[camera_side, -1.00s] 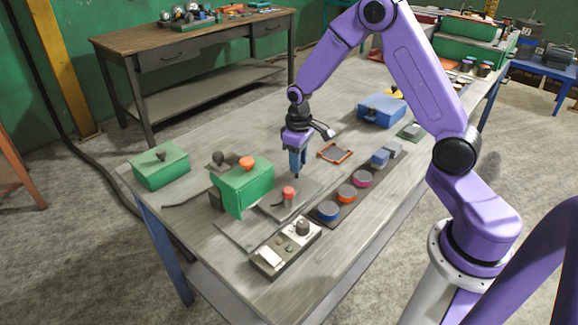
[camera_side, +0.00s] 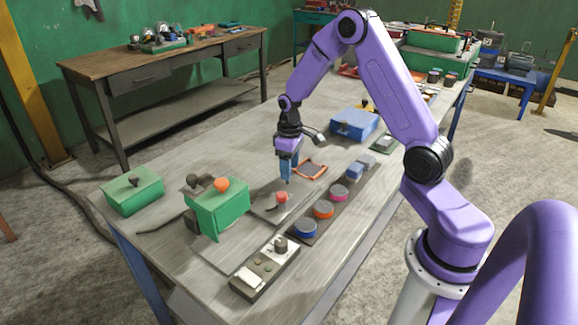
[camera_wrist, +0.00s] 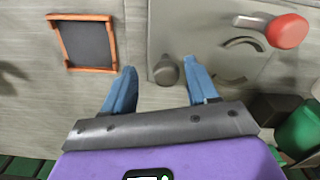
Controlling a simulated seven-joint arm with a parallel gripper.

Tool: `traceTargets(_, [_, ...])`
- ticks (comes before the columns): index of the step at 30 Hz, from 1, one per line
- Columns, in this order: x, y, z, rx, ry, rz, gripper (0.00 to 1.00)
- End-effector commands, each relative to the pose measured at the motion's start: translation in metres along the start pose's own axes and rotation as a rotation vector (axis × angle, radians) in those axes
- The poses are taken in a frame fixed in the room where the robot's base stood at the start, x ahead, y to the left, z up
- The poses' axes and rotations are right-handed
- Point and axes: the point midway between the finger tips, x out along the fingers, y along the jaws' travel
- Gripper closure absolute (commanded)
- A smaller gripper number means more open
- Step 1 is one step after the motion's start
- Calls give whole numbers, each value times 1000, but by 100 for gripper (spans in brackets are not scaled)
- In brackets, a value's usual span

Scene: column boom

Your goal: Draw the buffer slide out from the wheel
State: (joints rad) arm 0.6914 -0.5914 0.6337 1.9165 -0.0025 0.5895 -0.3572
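A flat grey plate (camera_side: 265,208) lies on the bench beside the green housing (camera_side: 220,212). It carries a red knob (camera_side: 281,198), also seen in the wrist view (camera_wrist: 286,31). A small grey post (camera_wrist: 166,70) stands near the plate's edge in the wrist view; my gripper hides it in the side view. I take the plate to be the slide; no wheel shows clearly. My gripper (camera_side: 288,181) is upright, low over the plate's far end. Its blue fingers (camera_wrist: 160,66) are apart, with the post seen between them. I cannot tell whether they reach down around it.
An orange-framed dark tray (camera_side: 311,169) lies just beyond my gripper. A row of round coloured pots, including a blue one (camera_side: 305,228), runs along the right. A control box (camera_side: 265,267) is in front, a green box (camera_side: 133,190) at left. Bench beyond the housing is clear.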

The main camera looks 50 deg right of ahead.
Motion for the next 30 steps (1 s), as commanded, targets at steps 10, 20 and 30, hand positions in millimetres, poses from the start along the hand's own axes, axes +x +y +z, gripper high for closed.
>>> traceTargets(10, [-22, -2, -1, -2, 3, 0, 42])
traceTargets(20, [-92, -1, -1, 0, 6, 2, 42])
traceTargets(30, [-154, 0, -1, -1, 3, 1, 42])
